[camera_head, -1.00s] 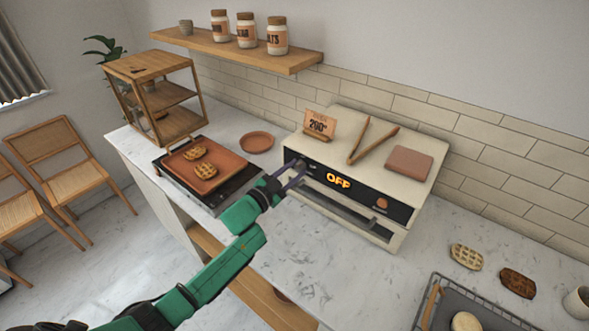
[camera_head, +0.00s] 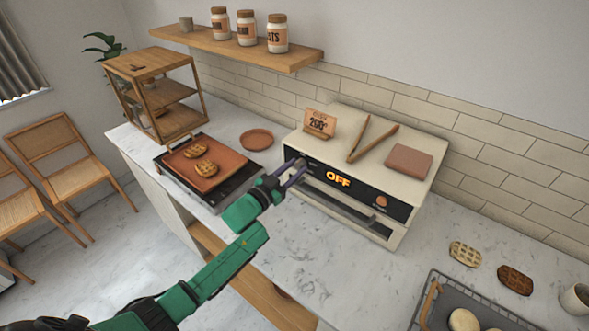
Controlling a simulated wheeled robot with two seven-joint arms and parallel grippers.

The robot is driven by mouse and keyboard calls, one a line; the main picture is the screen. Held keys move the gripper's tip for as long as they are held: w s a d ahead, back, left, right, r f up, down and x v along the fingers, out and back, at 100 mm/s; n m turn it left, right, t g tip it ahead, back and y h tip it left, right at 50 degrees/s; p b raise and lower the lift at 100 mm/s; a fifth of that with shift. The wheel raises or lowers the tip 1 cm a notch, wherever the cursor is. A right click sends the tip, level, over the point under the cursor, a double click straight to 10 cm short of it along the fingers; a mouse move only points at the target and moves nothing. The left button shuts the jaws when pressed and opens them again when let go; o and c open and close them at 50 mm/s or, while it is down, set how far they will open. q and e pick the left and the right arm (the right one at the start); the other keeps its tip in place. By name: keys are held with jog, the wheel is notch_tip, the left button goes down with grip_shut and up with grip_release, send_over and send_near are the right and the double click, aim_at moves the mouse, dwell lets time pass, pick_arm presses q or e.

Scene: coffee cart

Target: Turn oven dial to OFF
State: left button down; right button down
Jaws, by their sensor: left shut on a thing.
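The cream oven (camera_head: 420,187) stands on the counter against the tiled wall. Its black front panel shows a lit orange OFF display (camera_head: 338,180). An orange-brown round knob (camera_head: 381,201) sits at the panel's right end. My left gripper (camera_head: 294,172) is at the panel's left end, its fingers shut on the oven dial there. The dial itself is mostly hidden by the fingers. My right gripper is not in view.
A black griddle with a brown plate (camera_head: 226,166) and two waffles is left of the oven. Tongs (camera_head: 372,139), a small sign (camera_head: 320,123) and a brown block (camera_head: 409,162) lie on top.

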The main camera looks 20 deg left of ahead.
pick_arm(q)
jog(key=c, duration=0.5)
grip_release()
jog(key=shift+f, duration=0.1)
jog(key=shift+s, duration=0.1)
jog(key=shift+s+a+f, duration=0.1)
jog(key=shift+s+a, duration=0.1)
jog(key=shift+s, duration=0.1)
jog(key=b+v, duration=0.1)
jog(key=v, duration=0.6)
jog(key=b+v, duration=0.2)
jog(key=v, duration=0.4)
jog(key=shift+s+a, duration=0.2)
jog(key=shift+s, duration=0.15)
